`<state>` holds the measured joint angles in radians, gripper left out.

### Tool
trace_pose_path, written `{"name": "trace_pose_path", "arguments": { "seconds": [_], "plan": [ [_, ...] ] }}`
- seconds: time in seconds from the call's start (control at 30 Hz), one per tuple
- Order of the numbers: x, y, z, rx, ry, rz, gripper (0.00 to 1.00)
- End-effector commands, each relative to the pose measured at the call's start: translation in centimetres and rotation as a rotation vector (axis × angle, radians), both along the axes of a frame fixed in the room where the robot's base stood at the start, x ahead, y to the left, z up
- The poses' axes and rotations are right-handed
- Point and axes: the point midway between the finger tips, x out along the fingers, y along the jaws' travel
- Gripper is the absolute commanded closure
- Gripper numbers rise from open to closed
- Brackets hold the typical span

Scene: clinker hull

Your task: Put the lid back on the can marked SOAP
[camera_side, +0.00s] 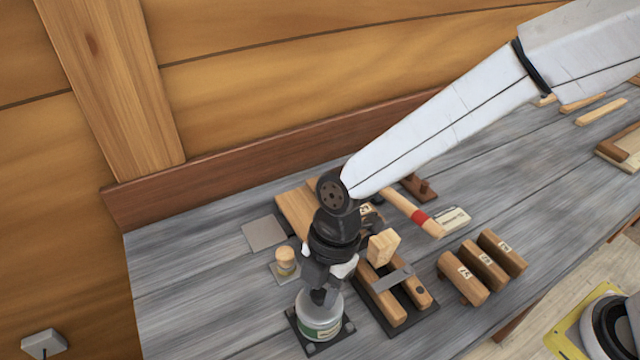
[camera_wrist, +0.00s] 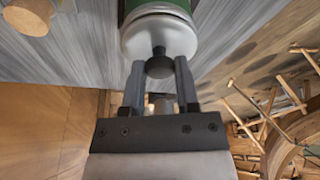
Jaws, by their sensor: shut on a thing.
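A can with a green and white label (camera_side: 321,331) stands upright on a dark square base near the front of the bench; I cannot read its marking. In the wrist view the can's green side (camera_wrist: 126,8) shows at the top edge. A pale metal lid (camera_wrist: 158,36) with a dark round knob (camera_wrist: 160,66) is at the can's mouth, lined up with it. My gripper (camera_side: 319,295) points down over the can, and in the wrist view its fingers (camera_wrist: 160,73) are shut on the knob. I cannot tell whether the lid is fully seated.
A wooden knob on a grey plate (camera_side: 285,262) stands close left of my gripper. A wooden clamp-like piece (camera_side: 388,305) lies close right, with numbered wooden blocks (camera_side: 462,279) beyond. A red-banded handle (camera_side: 412,212) lies behind. The bench's front left is clear.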

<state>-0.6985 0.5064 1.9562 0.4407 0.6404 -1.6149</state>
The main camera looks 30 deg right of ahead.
Motion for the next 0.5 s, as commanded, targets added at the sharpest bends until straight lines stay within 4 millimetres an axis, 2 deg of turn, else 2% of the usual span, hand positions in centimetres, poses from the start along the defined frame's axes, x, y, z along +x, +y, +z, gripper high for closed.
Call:
{"name": "trace_pose_path", "arguments": {
  "seconds": [0.33,0.37,0.4,0.47,0.5],
  "plan": [
    [0.01,0.01,-0.02,0.000,0.000,0.000,1.00],
    [0.02,0.01,-0.02,0.000,0.000,0.000,0.55],
    [0.02,0.01,-0.02,0.000,0.000,0.000,0.42],
    [0.02,0.01,-0.02,0.000,0.000,0.000,0.23],
    [0.02,0.01,-0.02,0.000,0.000,0.000,0.20]
  ]
}}
